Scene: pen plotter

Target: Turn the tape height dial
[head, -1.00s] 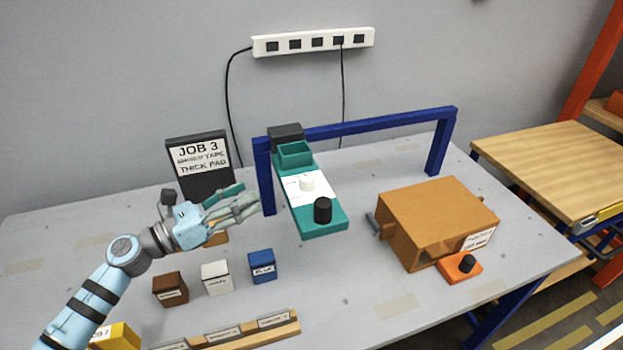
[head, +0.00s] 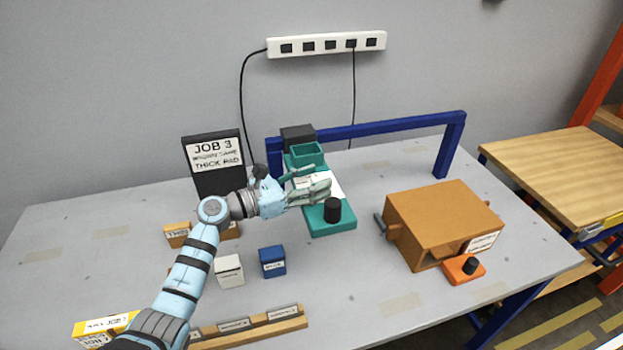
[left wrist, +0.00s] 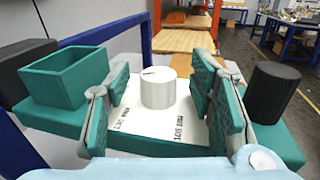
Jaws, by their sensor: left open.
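The tape height dial, a white round knob (left wrist: 158,90), stands on a white printed plate (left wrist: 140,122) of the teal unit (head: 330,222). It has a short dark mark on its top. My left gripper (head: 316,190) is open over the plate in the head view and hides the knob there. In the left wrist view its two fingers (left wrist: 160,104) stand on either side of the knob, with a visible gap on each side. The printing on the plate is partly covered. My right gripper is not in view.
A black knob (head: 332,210) stands at the unit's near end, an open teal box (head: 307,155) at its far end. A blue frame (head: 390,127) spans behind. A job sign (head: 215,165), small blocks (head: 272,262) and a brown box (head: 445,215) stand around.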

